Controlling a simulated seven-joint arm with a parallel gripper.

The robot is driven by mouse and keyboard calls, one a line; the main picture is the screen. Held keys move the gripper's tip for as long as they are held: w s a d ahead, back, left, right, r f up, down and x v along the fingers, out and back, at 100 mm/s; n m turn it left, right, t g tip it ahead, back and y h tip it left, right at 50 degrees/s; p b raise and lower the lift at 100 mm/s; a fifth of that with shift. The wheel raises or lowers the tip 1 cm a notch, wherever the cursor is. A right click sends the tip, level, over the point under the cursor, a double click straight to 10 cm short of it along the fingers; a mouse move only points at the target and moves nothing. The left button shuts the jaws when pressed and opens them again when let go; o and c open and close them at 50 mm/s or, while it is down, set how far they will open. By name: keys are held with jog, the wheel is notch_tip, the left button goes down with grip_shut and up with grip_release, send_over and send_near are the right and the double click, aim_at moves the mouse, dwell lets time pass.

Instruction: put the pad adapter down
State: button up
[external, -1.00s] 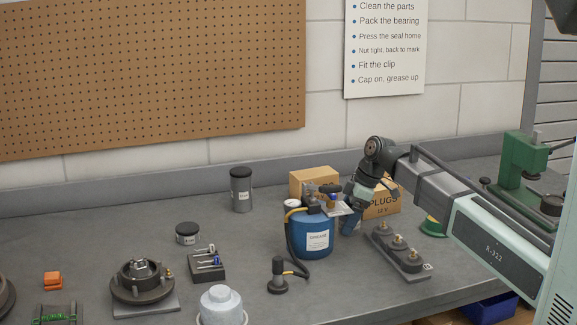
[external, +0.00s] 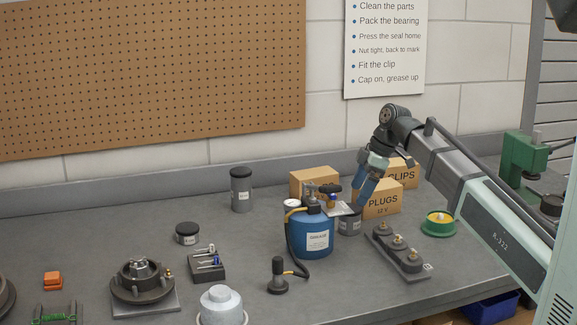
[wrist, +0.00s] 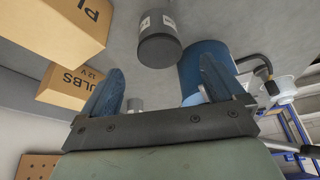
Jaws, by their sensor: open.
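My gripper (external: 366,190) is open and raised beside the blue grease can, above a dark grey tin (external: 349,222). In the wrist view its two blue fingers (wrist: 160,82) stand wide apart with nothing held between them. I cannot tell for sure which piece is the pad adapter. A grey rack (external: 413,269) holds dark round pieces with brass tips in a row. The tin shows ahead of the fingers in the wrist view (wrist: 160,48).
The blue grease can (external: 318,238) stands left of the tin. Cardboard boxes, one marked PLUGS (external: 382,209), stand close behind. A green dish (external: 440,230) lies right of the rack. A hub (external: 141,284) and a small tool block (external: 208,269) are at left.

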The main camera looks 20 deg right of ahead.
jog(key=shift+v, duration=1.6)
